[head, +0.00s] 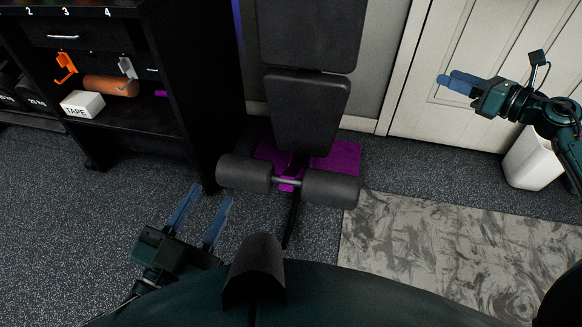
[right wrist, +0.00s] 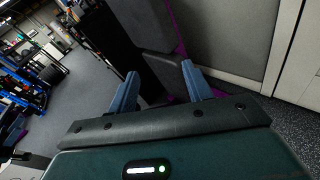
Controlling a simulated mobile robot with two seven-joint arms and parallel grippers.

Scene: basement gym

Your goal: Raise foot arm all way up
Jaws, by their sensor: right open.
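The foot arm (head: 286,182) of a black workout bench has two dark foam rollers on a metal bar, low in front of the bench seat (head: 307,112). The backrest (head: 311,34) rises behind the seat. My left gripper (head: 203,208) is open and empty, low and to the left of the left roller, apart from it. My right gripper (head: 451,84) is raised at the right, in front of the white door, far from the foot arm. In the right wrist view its blue fingers (right wrist: 158,93) are spread with nothing between them; the bench shows beyond.
A black shelf unit (head: 160,90) stands left of the bench, holding a box marked TAPE (head: 83,104) and an orange roller (head: 111,86). A purple mat (head: 343,158) lies under the bench. A grey marbled mat (head: 450,250) and a white bin (head: 535,158) are at right.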

